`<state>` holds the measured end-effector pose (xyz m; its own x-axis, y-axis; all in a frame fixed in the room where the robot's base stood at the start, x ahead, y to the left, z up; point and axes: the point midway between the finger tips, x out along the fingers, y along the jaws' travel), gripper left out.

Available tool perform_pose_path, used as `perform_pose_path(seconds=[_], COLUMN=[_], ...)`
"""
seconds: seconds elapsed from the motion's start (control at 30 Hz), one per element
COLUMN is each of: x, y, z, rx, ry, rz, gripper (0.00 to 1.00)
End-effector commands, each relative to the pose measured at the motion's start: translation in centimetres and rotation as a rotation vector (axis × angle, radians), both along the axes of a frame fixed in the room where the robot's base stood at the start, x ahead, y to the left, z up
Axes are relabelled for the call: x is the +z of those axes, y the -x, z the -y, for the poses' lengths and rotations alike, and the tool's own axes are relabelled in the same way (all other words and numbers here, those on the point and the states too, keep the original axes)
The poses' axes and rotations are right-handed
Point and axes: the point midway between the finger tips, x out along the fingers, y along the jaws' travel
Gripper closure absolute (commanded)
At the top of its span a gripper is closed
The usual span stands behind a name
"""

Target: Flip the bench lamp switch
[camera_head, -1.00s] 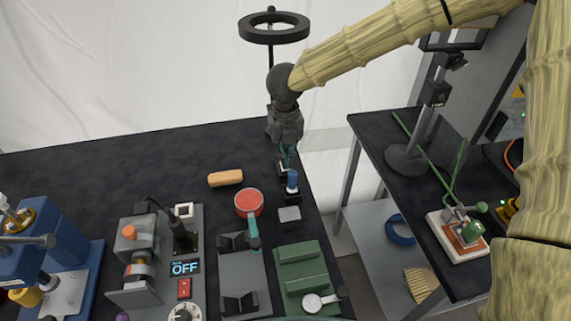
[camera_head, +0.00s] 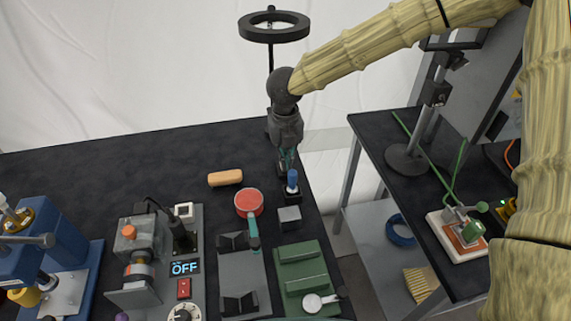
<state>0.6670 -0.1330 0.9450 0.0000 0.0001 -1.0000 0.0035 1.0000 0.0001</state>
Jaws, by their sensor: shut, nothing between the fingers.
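The bench lamp is probably the black ring lamp (camera_head: 274,27) on a thin dark pole at the back of the dark table; its ring looks unlit. Near the table's right edge stands a small blue upright piece (camera_head: 292,181) on a black base, which may be the lamp switch; the view is too small to be sure. My gripper (camera_head: 287,168) points down just behind and above this blue piece, with its fingers shut and nothing between them. I cannot tell whether the fingertips touch it. The gripper hides the lamp's foot.
A grey block (camera_head: 290,218), red round tin (camera_head: 249,202) and orange-tan roll (camera_head: 225,178) lie close by. A green fixture (camera_head: 303,275) and a panel reading OFF (camera_head: 184,268) are nearer. A second table (camera_head: 370,125) stands right, across a gap. The table's back left is clear.

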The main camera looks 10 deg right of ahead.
Motion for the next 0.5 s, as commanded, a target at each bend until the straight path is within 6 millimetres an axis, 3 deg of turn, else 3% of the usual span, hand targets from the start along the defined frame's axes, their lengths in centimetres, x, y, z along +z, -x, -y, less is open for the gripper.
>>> perform_pose_path(seconds=[0.5], x=[-0.62], y=[0.01], z=[-0.01], rx=[0.000], ry=[0.000], rz=[0.000], gripper=[1.00])
